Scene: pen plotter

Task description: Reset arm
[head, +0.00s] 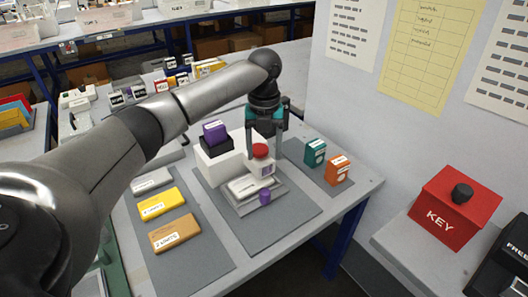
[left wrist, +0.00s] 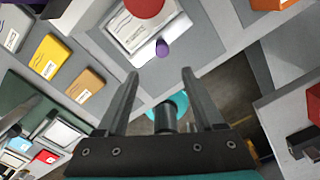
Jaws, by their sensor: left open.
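My left gripper (head: 265,140) hangs fingers-down over the pen plotter (head: 225,168) in the head view. Its jaws are open and empty in the left wrist view (left wrist: 160,85), with a gap between the fingertips. A red round cap (head: 260,150) on the plotter's white carriage shows just under the fingers; I cannot tell whether they touch. It also shows at the top of the left wrist view (left wrist: 148,6). A purple cylinder (head: 265,197) stands at the front of the plotter's pale bed. A purple block (head: 214,132) sits on top at the back. My right gripper is not in view.
White, yellow (head: 161,203) and tan (head: 174,233) blocks lie on a grey mat left of the plotter. Teal (head: 315,152) and orange (head: 338,170) boxes stand to its right. A red KEY box (head: 455,205) is at the far right. A wall with papers rises behind.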

